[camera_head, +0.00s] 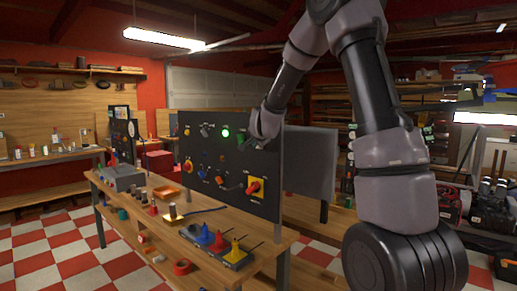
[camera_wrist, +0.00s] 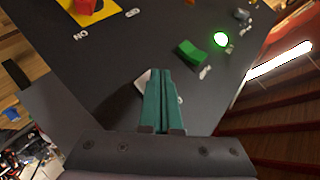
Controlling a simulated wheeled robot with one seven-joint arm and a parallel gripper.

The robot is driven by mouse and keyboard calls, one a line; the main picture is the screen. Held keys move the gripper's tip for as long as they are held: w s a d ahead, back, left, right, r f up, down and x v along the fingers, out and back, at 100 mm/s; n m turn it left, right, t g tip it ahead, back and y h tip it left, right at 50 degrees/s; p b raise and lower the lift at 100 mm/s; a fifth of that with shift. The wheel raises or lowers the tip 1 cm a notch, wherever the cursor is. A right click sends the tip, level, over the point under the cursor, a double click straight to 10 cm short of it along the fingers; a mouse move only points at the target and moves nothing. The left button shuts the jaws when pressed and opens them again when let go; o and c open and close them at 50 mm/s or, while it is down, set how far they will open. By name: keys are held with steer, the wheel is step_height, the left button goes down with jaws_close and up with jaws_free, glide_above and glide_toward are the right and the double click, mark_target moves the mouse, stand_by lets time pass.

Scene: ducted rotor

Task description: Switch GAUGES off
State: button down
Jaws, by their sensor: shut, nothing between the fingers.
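A dark upright control panel (camera_head: 208,153) stands at the back of the wooden bench, with several switches and knobs. Its labels are too small to read in the head view, so I cannot tell which control is GAUGES. My gripper (camera_head: 242,142) is at the panel's upper right; in the wrist view the teal fingers (camera_wrist: 164,75) are shut together and empty. A pale part (camera_wrist: 142,82) shows beside the fingers, mostly hidden behind them. A green rocker (camera_wrist: 192,52) and a lit green lamp (camera_wrist: 221,39) are just beyond the fingertips. Contact with the panel is unclear.
A red rotary handle on a yellow plate (camera_head: 257,190) sits low on the panel; its yellow plate also shows in the wrist view (camera_wrist: 103,14). The bench (camera_head: 215,274) holds red tape (camera_head: 182,267) and a base with coloured cones (camera_head: 216,243). A grey board (camera_head: 310,160) stands right of the panel.

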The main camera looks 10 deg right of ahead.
steer(key=shift+d, duration=0.1)
steer(key=shift+w+d+f, duration=0.15)
steer(key=shift+w+d, duration=0.05)
steer(key=shift+w+d+f, duration=0.2)
steer(key=shift+w+d, duration=0.05)
steer(key=shift+d, duration=0.1)
stand_by(0.8)
steer(key=shift+a, duration=0.15)
steer(key=shift+s+a+r, duration=0.35)
steer(key=shift+s+a, duration=0.15)
steer(key=shift+a, duration=0.05)
stand_by(0.4)
steer(key=shift+s+a+r, duration=0.55)
steer(key=shift+s+a, duration=0.1)
steer(key=shift+a, duration=0.25)
steer(key=shift+s+a+r, duration=0.55)
steer(key=shift+s+a, duration=0.1)
steer(key=shift+a, duration=0.25)
